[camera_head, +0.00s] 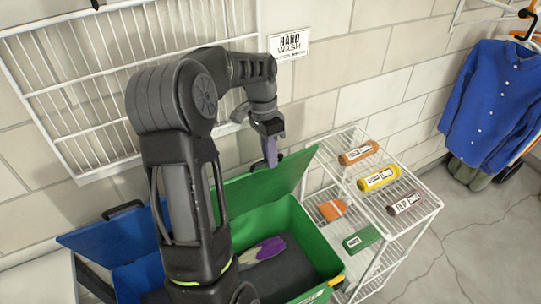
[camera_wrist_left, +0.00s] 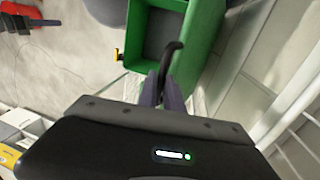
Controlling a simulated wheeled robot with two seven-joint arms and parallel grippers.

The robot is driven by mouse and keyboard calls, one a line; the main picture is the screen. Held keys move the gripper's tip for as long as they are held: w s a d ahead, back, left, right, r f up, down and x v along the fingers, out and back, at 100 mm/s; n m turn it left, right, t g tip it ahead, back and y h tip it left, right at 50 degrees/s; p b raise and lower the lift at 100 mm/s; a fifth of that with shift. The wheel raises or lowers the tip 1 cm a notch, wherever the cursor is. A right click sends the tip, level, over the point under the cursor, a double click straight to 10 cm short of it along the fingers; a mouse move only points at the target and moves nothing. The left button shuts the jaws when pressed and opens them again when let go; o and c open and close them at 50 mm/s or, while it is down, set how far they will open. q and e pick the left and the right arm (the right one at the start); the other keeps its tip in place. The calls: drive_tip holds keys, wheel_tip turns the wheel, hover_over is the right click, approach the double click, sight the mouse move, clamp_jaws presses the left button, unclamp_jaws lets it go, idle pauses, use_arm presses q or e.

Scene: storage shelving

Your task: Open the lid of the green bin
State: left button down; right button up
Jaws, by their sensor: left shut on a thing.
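The green bin (camera_head: 322,250) stands open in the lower middle of the head view. Its green lid (camera_head: 285,181) is hinged up and tilted back towards the wall. My left gripper (camera_head: 271,157) is at the top edge of the lid, its fingers pointing down. In the left wrist view, the gripper (camera_wrist_left: 163,88) is shut on the lid's curved black handle (camera_wrist_left: 171,57). The bin's green wall (camera_wrist_left: 203,28) and dark inside also show there. A purple and pale item (camera_head: 265,249) lies in the bin. My left arm hides the bin's left part.
A blue bin (camera_head: 141,279) with its lid (camera_head: 108,232) raised stands left. A white wire rack (camera_head: 372,208) with several bottles stands close on the right. A white wire grid (camera_head: 75,85) hangs on the wall behind. Floor is free at the lower right.

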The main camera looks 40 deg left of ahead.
use_arm(q)
drive_tip(key=c, duration=1.5)
unclamp_jaws()
drive_tip(key=shift+s+a+f, duration=0.15)
drive_tip(key=shift+s+a, duration=0.05)
drive_tip(key=shift+a, duration=0.05)
drive_tip(key=shift+w+d, duration=0.1)
drive_tip(key=shift+d, duration=0.05)
drive_tip(key=shift+r, duration=0.2)
drive_tip(key=shift+w+r, duration=0.1)
drive_tip(key=shift+r, duration=0.2)
drive_tip(key=r, duration=0.2)
drive_tip(key=a+r+b, duration=0.1)
drive_tip(key=r, duration=0.1)
drive_tip(key=shift+w, duration=0.1)
drive_tip(key=r+p, duration=0.1)
drive_tip(key=r, duration=0.1)
drive_tip(key=p, duration=0.1)
drive_tip(key=shift+a+r+p, duration=0.25)
drive_tip(key=shift+r+p, duration=0.1)
drive_tip(key=shift+r, duration=0.05)
